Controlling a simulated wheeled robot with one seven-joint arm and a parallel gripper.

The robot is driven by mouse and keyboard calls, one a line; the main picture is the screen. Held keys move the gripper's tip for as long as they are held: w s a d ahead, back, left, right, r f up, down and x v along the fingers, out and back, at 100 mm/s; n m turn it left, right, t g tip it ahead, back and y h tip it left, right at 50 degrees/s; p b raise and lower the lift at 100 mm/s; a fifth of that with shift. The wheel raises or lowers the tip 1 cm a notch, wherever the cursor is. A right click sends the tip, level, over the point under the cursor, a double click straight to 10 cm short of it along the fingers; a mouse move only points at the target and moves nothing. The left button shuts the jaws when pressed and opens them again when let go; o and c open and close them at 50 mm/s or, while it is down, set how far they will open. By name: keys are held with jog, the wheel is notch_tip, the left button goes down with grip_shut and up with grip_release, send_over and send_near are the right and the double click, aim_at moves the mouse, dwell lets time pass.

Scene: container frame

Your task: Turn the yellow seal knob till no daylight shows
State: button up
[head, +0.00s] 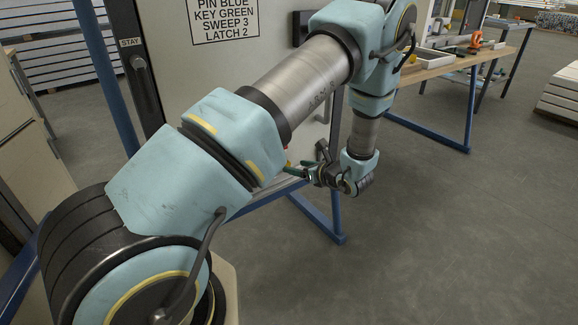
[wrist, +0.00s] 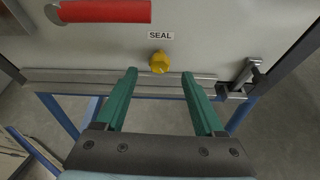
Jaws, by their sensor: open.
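The yellow seal knob (wrist: 159,62) sits low on the pale door panel (wrist: 215,30) in the wrist view, just under a label reading SEAL (wrist: 160,36). My gripper (wrist: 158,72) is open, with its two green fingers apart and nothing between them. The knob shows just beyond the fingertips, between their lines; I cannot tell the exact distance. In the head view my gripper (head: 296,170) is by the lower part of the panel, and the knob is hidden behind my arm. Whether daylight shows at the panel's edge is unclear.
A red handle (wrist: 105,11) is above left of the knob, and a metal latch (wrist: 243,78) is to its right. Blue frame legs (head: 320,215) stand below the panel. A printed sign (head: 223,18) is on the panel. A workbench (head: 450,65) stands at back right. Open floor lies at right.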

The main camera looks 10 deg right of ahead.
aim_at(288, 165)
jog(key=x, duration=0.5)
jog(key=shift+s, duration=0.1)
grip_shut()
dwell(0.5)
